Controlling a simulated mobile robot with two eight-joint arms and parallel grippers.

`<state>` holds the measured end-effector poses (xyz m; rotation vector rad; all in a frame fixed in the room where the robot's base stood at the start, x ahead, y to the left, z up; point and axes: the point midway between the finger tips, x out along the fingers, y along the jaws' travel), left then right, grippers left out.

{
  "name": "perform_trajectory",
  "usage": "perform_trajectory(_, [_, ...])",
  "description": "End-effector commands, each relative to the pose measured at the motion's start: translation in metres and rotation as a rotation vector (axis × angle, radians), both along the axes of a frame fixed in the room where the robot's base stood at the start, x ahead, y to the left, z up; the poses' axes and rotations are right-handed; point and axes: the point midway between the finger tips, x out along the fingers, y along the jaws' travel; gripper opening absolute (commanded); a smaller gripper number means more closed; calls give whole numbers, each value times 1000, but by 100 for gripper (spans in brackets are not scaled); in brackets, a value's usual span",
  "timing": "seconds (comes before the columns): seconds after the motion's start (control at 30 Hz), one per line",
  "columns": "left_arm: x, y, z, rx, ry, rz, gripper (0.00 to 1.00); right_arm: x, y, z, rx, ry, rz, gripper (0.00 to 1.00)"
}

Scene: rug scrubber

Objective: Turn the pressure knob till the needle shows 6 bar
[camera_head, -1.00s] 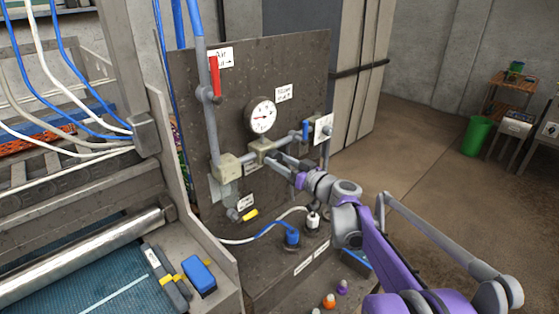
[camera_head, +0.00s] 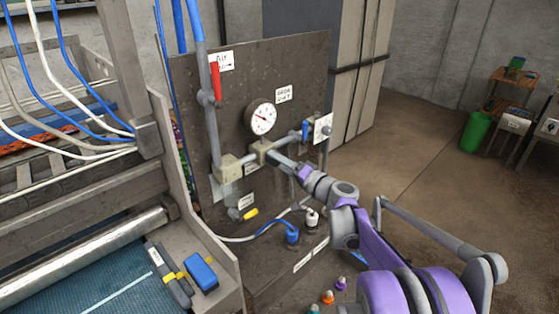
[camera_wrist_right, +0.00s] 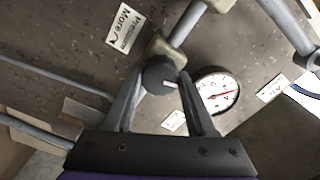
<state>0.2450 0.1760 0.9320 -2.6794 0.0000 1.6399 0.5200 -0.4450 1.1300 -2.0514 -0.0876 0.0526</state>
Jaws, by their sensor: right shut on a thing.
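The pressure gauge (camera_head: 262,118), round with a white face, is mounted on the dark panel. Its needle points to the upper left in the head view; the numbers are too small to read there. The gauge also shows in the right wrist view (camera_wrist_right: 217,91), with a red mark on its face. The dark round pressure knob (camera_wrist_right: 160,76) with a pale line sits between the fingers of my right gripper (camera_wrist_right: 162,84), which is shut on it. In the head view my right gripper (camera_head: 277,160) reaches the regulator below the gauge and hides the knob. My left gripper is out of view.
A red lever (camera_head: 215,82) on the grey pipe is left of the gauge, and a blue handle (camera_head: 305,130) is right of it. A yellow-handled valve (camera_head: 249,214) and blue and white fittings (camera_head: 292,236) lie below. Open floor is at the right.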

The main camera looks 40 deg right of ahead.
Motion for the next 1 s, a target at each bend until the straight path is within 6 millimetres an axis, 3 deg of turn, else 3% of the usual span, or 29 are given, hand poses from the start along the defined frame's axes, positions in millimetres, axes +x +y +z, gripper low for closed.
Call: perform_trajectory(1.0, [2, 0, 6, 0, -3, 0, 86, 0, 1, -1, 902, 80, 1, 1])
